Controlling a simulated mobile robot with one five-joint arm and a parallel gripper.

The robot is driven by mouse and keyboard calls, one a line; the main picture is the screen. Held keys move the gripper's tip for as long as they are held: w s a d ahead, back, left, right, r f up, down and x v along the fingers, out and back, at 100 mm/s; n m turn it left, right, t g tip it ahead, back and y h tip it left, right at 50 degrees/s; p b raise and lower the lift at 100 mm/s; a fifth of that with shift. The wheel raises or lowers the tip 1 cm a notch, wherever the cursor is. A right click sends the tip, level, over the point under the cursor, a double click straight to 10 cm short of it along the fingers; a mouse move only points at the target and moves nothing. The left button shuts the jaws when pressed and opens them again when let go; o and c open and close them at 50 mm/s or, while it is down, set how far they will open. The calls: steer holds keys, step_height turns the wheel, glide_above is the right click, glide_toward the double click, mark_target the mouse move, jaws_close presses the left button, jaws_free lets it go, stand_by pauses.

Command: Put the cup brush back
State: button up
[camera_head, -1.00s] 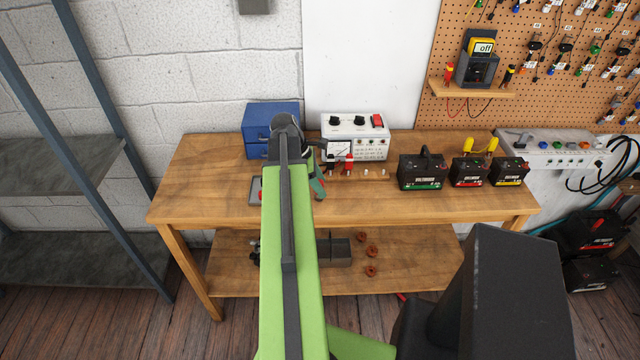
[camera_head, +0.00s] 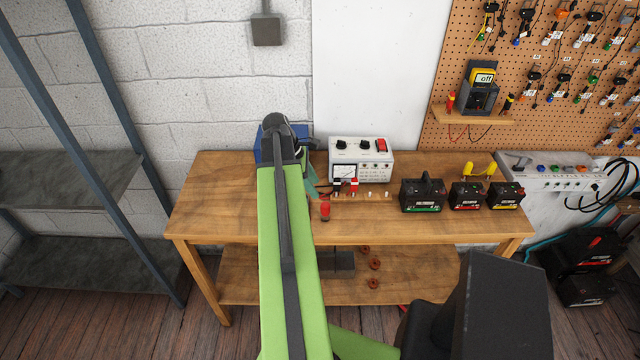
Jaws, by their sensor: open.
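My gripper (camera_head: 310,178) is over the back left of the workbench, just left of the power supply. It is mostly hidden behind my own arm; a teal part of it shows at the arm's right side. It is open. A small red-topped object (camera_head: 325,211) stands on the bench just in front of and right of the gripper, apart from it as far as I can see. I cannot tell whether it is the cup brush. No cup brush can be made out for sure.
The workbench (camera_head: 420,225) carries a white power supply (camera_head: 361,160), several batteries (camera_head: 422,194) at right and a blue box (camera_head: 262,150) mostly behind my arm. Rust-coloured rings (camera_head: 374,264) lie on the lower shelf. Grey shelving (camera_head: 70,180) stands at left. The bench front is clear.

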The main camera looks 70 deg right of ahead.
steer(key=shift+w+a+r, duration=0.1)
steer(key=shift+w+r, duration=0.05)
steer(key=shift+r, duration=0.3)
steer(key=w+a+f+m+t, duration=0.1)
steer(key=w+a+t, duration=0.1)
steer(key=w+a, duration=1.9)
steer(key=w+a+m, duration=0.1)
steer(key=w+a, duration=0.2)
steer(key=a, duration=0.8)
steer(key=w+a+m+t+y, duration=0.1)
steer(key=w+a, duration=0.2)
steer(key=a, duration=0.9)
steer(key=w+a+f+m+t, duration=0.1)
steer(key=w+a, duration=0.3)
steer(key=a, duration=0.7)
steer(key=shift+a+y, duration=0.3)
steer(key=shift+y, duration=0.1)
